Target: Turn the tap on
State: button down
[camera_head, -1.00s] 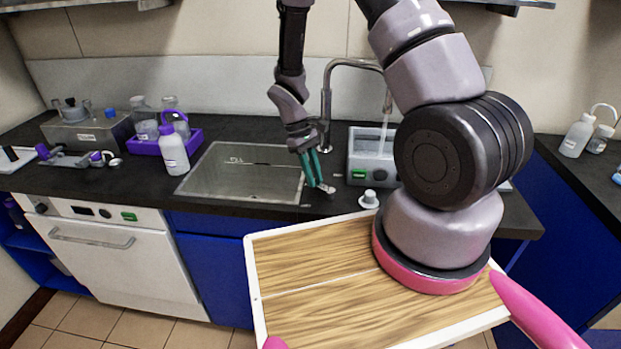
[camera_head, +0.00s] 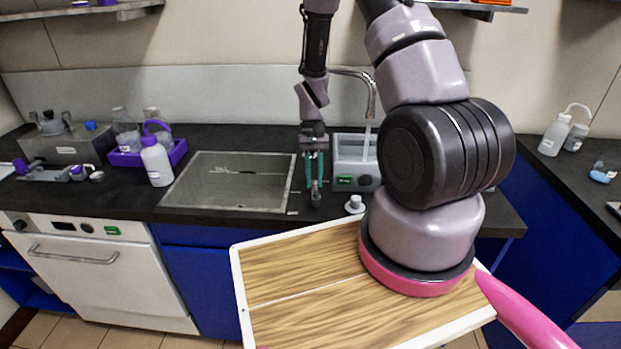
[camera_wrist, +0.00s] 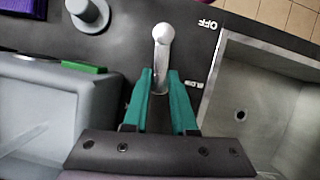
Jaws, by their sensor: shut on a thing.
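The tap's metal lever (camera_wrist: 162,50) is between the green fingers of my gripper (camera_wrist: 160,98) in the wrist view, its rounded end sticking out past the fingertips. The tap's curved spout (camera_head: 371,92) is behind my arm. A pale vertical streak below the spout looks like running water. An OFF mark (camera_wrist: 207,25) lies on the counter beside the lever. A second label by the right finger is partly hidden.
The sink (camera_head: 232,184) is left of my gripper in the head view. A white bottle (camera_head: 156,162) and purple tray (camera_head: 180,150) are further left.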

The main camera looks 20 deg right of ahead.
aim_at(316, 183)
jog(key=shift+d+m, duration=0.25)
jog(key=shift+m, duration=0.25)
jog(key=c, duration=0.7)
grip_release()
jog(key=shift+r, duration=0.15)
notch_tip(316, 183, up, 10)
jog(key=shift+f, duration=0.15)
